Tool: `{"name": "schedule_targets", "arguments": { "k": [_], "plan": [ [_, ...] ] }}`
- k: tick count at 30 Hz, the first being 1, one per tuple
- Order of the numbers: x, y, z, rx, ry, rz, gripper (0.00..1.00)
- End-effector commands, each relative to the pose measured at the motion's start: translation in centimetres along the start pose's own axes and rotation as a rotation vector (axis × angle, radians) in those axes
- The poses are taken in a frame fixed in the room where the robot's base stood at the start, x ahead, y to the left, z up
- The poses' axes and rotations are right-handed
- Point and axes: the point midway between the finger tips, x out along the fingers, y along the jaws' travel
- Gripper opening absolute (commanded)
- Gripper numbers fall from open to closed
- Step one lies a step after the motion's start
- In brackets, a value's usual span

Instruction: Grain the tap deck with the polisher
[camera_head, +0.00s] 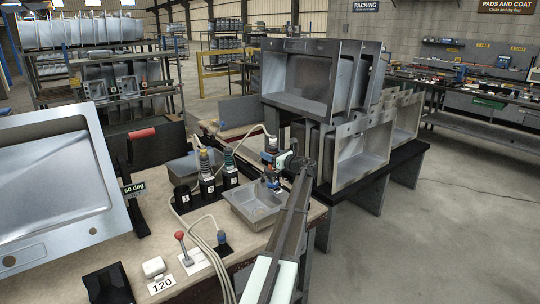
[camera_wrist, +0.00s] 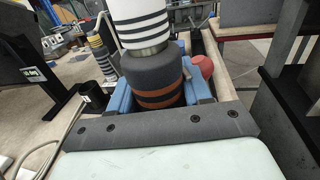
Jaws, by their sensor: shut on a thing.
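My gripper (camera_head: 272,180) is shut on a polisher (camera_wrist: 150,75), held above the bench's right side. Its dark grey body has orange bands, and its white upper part has black stripes; it also shows in the head view (camera_head: 270,143). Blue fingers (camera_wrist: 155,100) lie on both sides of the body. The polisher's working face is hidden. A big steel sink (camera_head: 50,190) leans tilted at the left, by a "60 deg" sign. The strip with holes along its lower edge (camera_head: 60,245) looks like the tap deck. My gripper is well to its right, not touching it.
Two other corded tools, one yellow-banded (camera_head: 205,163) and one green-banded (camera_head: 229,160), stand in black holders. The leftmost holder (camera_head: 182,198) looks empty. A small steel basin (camera_head: 258,205) lies close below my gripper. Cables cross the bench. Stacked sinks (camera_head: 310,80) stand behind at right.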

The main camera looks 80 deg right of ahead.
Motion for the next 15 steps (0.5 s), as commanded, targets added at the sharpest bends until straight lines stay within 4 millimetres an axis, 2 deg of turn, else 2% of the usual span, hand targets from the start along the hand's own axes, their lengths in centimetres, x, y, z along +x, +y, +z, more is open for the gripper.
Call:
{"name": "schedule_targets", "arguments": {
  "k": [15],
  "plan": [
    [0.00,0.00,-0.40,0.001,-0.002,0.000,0.00]
  ]
}}
